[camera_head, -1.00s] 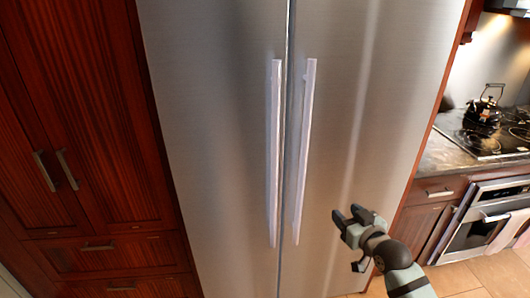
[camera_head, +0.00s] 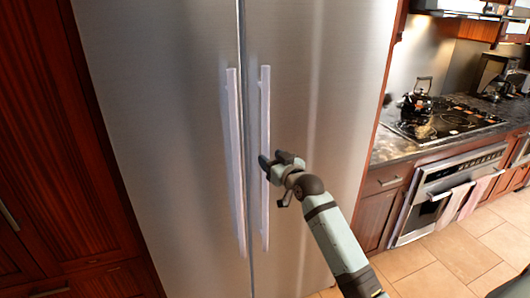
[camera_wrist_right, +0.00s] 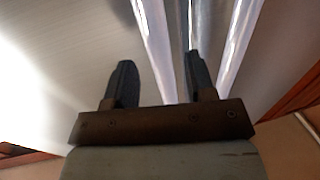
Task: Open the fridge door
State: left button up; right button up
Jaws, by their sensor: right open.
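The fridge has two tall steel doors, a left door (camera_head: 160,120) and a right door (camera_head: 335,90), both shut with a narrow seam between them. A long upright left handle (camera_head: 235,160) and right handle (camera_head: 265,105) flank the seam. My right gripper (camera_head: 271,160) is open and empty at about mid-height of the right handle, its fingertips overlapping that handle in the picture. In the right wrist view, one handle bar (camera_wrist_right: 153,45) runs between my two open fingers (camera_wrist_right: 160,78); whether they reach around it I cannot tell. My left gripper is not in view.
Dark wood cabinets (camera_head: 55,130) stand left of the fridge. To the right are a counter with a stovetop (camera_head: 440,122), a black kettle (camera_head: 417,102) and an oven (camera_head: 450,185) with towels on its handle. The tiled floor (camera_head: 450,250) in front is clear.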

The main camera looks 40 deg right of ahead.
aim_at(268, 156)
jog(key=shift+w, duration=1.8)
grip_shut()
